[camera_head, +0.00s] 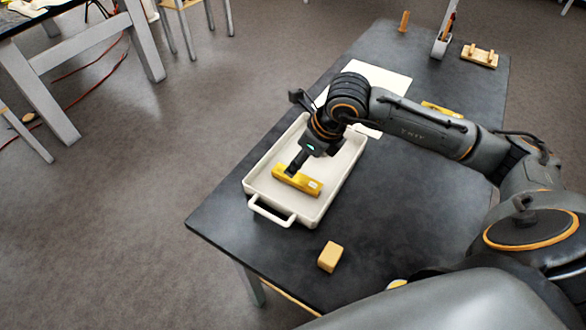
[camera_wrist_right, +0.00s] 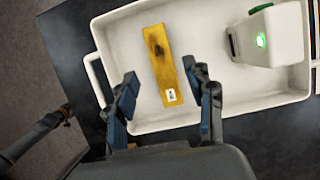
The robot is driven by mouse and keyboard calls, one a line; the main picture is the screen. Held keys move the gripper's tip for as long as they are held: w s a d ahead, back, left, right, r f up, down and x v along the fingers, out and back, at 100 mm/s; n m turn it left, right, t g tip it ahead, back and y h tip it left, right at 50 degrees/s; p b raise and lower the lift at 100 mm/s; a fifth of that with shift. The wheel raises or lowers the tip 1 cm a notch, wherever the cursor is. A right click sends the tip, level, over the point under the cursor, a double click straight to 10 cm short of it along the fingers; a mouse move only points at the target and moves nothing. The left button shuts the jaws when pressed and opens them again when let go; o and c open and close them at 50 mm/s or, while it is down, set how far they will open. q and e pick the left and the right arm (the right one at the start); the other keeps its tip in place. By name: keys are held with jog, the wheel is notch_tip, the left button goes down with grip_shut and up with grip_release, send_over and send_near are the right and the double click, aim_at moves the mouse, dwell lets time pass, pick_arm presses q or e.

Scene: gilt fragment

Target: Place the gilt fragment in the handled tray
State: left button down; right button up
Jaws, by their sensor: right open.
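The gilt fragment (camera_head: 297,180) is a yellow-gold bar with a small white label near one end. It lies inside the white handled tray (camera_head: 269,210), towards the end with the near handle. In the right wrist view the fragment (camera_wrist_right: 163,62) also shows a dark mark and rests on the floor of the tray (camera_wrist_right: 116,40). My right gripper (camera_head: 296,163) is over the tray just above the fragment. In the wrist view my right gripper (camera_wrist_right: 160,82) is open, its fingers apart on either side of the bar and not closed on it. My left gripper is in neither view.
A tan block (camera_head: 330,257) lies on the dark table (camera_head: 394,220) in front of the tray. White paper (camera_head: 383,80) and another yellow piece (camera_head: 441,109) lie behind. A wooden stand (camera_head: 479,56) and pen holder (camera_head: 441,46) are farther back. My right arm hides part of the tray.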

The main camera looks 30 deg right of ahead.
aim_at(307, 182)
jog(key=v, duration=0.5)
jog(key=shift+r, duration=0.1)
dwell(0.4)
